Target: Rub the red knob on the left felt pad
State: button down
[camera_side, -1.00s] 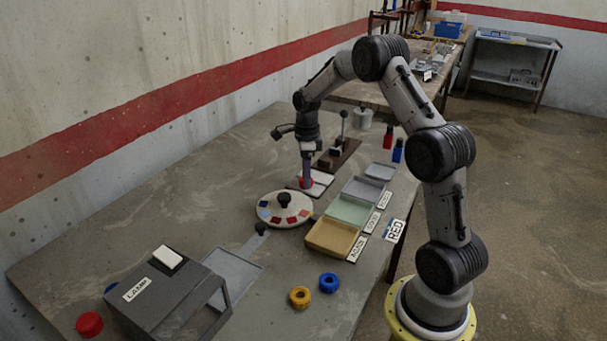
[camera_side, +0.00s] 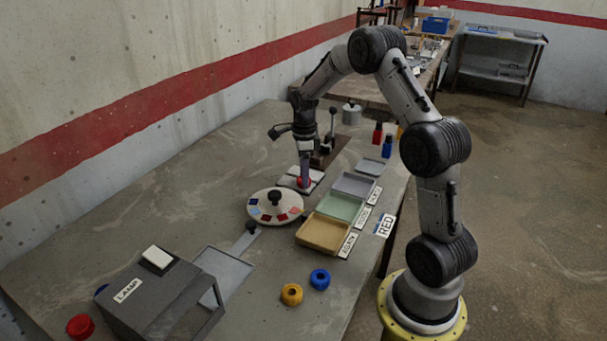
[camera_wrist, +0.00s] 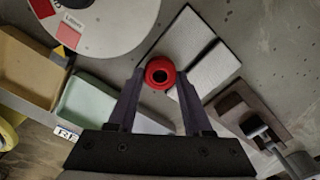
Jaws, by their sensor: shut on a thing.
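The red knob (camera_wrist: 160,72) is a round red piece with a dark hole in its top, held between my fingertips in the wrist view. My gripper (camera_side: 304,181) is shut on it, pointing down at the felt pads; a little red shows there in the side view. Two pale felt pads lie side by side. The left felt pad (camera_wrist: 180,38) is beside and partly behind the knob in the wrist view; the other pad (camera_wrist: 213,68) lies to its right. The knob is at the left pad's near end; whether it touches the felt I cannot tell.
A round disc with coloured patches and a black knob (camera_side: 274,197) stands close by. Tan (camera_side: 324,234), green (camera_side: 342,206) and grey (camera_side: 354,185) trays lie to the right. A lever fixture (camera_side: 331,150) stands behind. A lamp box (camera_side: 160,300) is at front left.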

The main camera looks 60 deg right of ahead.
aim_at(288, 181)
jog(key=shift+w, duration=0.65)
jog(key=shift+w, duration=0.1)
jog(key=shift+w+f, duration=0.1)
jog(key=shift+w, duration=1.85)
jog(key=shift+s, duration=2.85)
jog(key=shift+w, duration=2.85)
jog(key=shift+s, duration=2.25)
jog(key=shift+s, duration=0.1)
jog(key=shift+s, duration=0.5)
